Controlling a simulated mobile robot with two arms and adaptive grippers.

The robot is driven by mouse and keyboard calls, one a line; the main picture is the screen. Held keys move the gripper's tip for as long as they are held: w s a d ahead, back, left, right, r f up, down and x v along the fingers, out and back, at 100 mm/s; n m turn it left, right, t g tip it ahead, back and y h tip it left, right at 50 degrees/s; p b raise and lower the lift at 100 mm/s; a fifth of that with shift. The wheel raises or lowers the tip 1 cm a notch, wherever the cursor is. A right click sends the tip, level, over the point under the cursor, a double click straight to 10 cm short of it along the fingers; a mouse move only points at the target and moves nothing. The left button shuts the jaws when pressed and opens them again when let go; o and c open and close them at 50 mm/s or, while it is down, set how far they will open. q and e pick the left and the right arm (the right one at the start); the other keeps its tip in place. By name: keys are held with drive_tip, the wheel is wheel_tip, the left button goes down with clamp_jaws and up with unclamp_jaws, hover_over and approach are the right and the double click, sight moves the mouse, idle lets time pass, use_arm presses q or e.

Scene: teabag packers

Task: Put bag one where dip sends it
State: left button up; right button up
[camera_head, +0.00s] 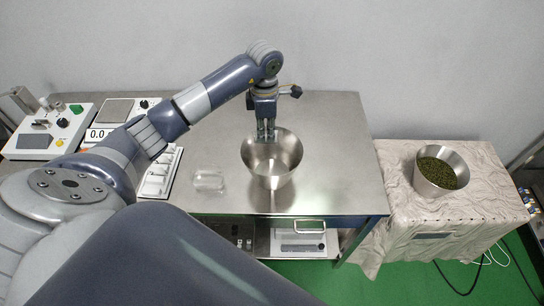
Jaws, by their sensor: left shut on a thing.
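My left gripper (266,139) points down over the steel bowl (286,171), its fingertips at the bowl's far part. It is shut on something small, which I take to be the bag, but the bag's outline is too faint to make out. A pale patch shows low inside the bowl; I cannot tell whether it is the bag, liquid or a reflection. My right gripper is not in view.
A clear glass (208,180) stands left of the bowl on the steel table (335,130). A white tray (160,172), a scale reading 0.0 (98,134) and a control box (45,130) are left. A bowl of green leaves (441,172) stands on the cloth-covered table (480,212) at right.

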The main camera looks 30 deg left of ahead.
sight(266, 143)
use_arm(q)
wheel_tip(266, 143, down, 4)
drive_tip(key=shift+s+f+b, duration=0.1)
drive_tip(key=shift+f+b, duration=0.05)
drive_tip(key=shift+b, duration=0.95)
drive_tip(key=shift+f, duration=0.5)
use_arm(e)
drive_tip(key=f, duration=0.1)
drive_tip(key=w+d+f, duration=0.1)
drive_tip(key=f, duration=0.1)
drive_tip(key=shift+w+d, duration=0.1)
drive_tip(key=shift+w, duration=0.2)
use_arm(q)
drive_tip(key=o, duration=0.7)
drive_tip(key=shift+r, duration=0.25)
wheel_tip(266, 143, up, 12)
drive_tip(key=shift+f, duration=0.2)
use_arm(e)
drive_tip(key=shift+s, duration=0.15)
